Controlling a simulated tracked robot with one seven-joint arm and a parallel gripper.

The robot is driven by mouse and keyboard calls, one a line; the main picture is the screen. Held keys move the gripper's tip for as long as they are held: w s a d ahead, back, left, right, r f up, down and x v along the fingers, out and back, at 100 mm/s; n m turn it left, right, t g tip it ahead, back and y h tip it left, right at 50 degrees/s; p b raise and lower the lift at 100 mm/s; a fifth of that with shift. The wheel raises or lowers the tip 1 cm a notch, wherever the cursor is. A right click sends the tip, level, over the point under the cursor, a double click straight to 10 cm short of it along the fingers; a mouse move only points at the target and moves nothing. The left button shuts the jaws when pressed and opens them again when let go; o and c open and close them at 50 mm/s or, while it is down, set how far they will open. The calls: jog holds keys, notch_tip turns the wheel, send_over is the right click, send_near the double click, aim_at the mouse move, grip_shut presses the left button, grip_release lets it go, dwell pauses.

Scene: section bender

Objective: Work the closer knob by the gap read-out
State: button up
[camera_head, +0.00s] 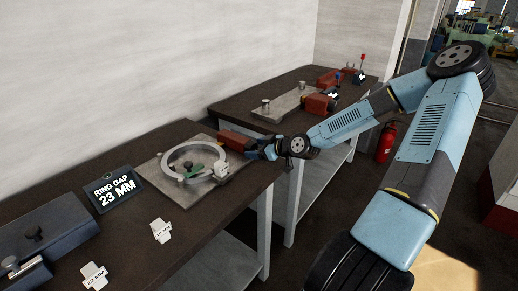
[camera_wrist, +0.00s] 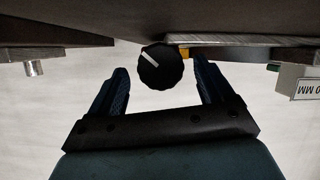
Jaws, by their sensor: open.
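The knob (camera_wrist: 160,68) is black with a scalloped rim and a white pointer line towards the upper left in the wrist view. My gripper (camera_wrist: 161,72) is open, with one finger on each side of the knob and visible space at both sides. In the head view my gripper (camera_head: 254,150) is at the bench edge beside a red block (camera_head: 236,141); the knob is hidden there. The read-out (camera_head: 112,190) says "RING GAP 23 MM". The pale ring (camera_head: 166,158) lies on a metal plate (camera_head: 153,180), with a green piece (camera_head: 194,169) inside it.
A white labelled block (camera_head: 221,171) is on the plate by the ring. Two more labelled white pieces (camera_head: 161,231) (camera_head: 94,276) lie on the dark bench (camera_head: 200,226). A second bench (camera_head: 245,108) with red fixtures stands behind. A fire extinguisher (camera_head: 386,142) stands on the floor.

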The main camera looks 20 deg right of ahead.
jog(key=shift+c, duration=0.5)
jog(key=c, duration=0.9)
jog(key=shift+d, duration=0.1)
jog(key=shift+c, duration=0.2)
jog(key=shift+w+m, duration=0.1)
jog(key=shift+m, duration=0.3)
jog(key=shift+w+d+m+g+y, duration=0.2)
jog(key=shift+m+g+y, duration=0.3)
jog(key=shift+m+y, duration=0.45)
jog(key=shift+w+d+f+m+y, duration=0.15)
jog(key=shift+m+y, duration=0.25)
jog(key=shift+m, duration=0.5)
jog(key=shift+s+d+m+y, duration=0.1)
jog(key=shift+m+y, duration=0.25)
jog(key=shift+m, duration=0.5)
jog(key=shift+w+g, duration=0.1)
jog(key=shift+g, duration=0.2)
